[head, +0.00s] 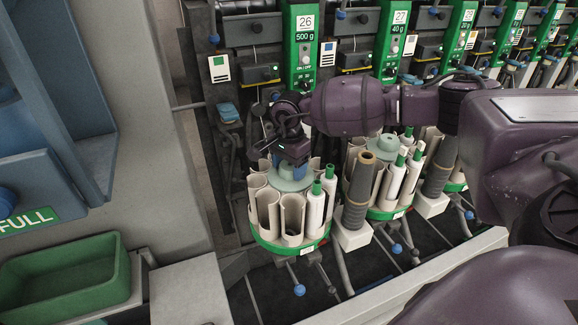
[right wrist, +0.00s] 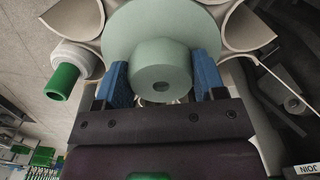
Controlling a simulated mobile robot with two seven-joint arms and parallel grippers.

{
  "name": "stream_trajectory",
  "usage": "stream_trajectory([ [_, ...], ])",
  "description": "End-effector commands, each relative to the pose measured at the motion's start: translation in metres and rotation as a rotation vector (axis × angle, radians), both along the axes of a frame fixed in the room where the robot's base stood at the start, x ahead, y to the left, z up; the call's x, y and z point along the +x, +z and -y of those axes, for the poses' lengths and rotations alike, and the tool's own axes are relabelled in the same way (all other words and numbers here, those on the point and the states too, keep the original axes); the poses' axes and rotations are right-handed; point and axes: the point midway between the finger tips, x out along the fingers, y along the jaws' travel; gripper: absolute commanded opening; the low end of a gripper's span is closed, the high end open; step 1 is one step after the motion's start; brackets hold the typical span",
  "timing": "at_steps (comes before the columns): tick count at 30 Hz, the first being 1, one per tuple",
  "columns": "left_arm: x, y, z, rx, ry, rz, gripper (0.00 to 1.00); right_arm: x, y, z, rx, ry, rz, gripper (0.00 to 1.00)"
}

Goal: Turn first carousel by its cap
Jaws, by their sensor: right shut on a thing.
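The first carousel (head: 273,240) stands at the left end of the row, a ring of beige half-open tubes on a green base. Its pale green cap (right wrist: 160,62) sits at the centre, a round knob on a wider disc; in the head view the disc (head: 292,184) shows below my gripper. My right gripper (right wrist: 162,85) is shut on the cap's knob, one blue finger on each side. In the head view my right gripper (head: 291,165) comes down onto the cap from above and hides most of the knob. My left gripper is not in view.
White bobbins with green tips (head: 315,204) stand in the carousel's right-hand tubes. A dark cone (head: 357,190) on a white block stands close at its right. A second carousel (head: 384,208) is beyond. A green bin (head: 65,278) is at lower left.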

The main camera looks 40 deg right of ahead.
Motion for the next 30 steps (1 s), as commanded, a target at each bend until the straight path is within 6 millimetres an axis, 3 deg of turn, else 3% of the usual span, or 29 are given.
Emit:
stream_trajectory([
  [7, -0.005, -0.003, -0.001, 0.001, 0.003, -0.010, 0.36, 0.000, 0.001, 0.000, -0.001, -0.001, 0.001, 0.21],
  [8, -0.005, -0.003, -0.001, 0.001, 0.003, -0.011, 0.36, 0.000, 0.001, 0.000, -0.001, -0.001, 0.001, 0.67],
  [12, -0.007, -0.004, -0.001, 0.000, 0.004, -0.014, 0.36, 0.000, 0.001, 0.000, -0.001, -0.001, 0.001, 0.88],
  [23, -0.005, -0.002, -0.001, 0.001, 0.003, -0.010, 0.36, 0.000, 0.005, 0.000, -0.001, -0.002, 0.002, 0.89],
  [30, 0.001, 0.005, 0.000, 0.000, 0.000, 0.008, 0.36, 0.001, 0.040, 0.000, -0.001, -0.002, 0.005, 0.89],
])
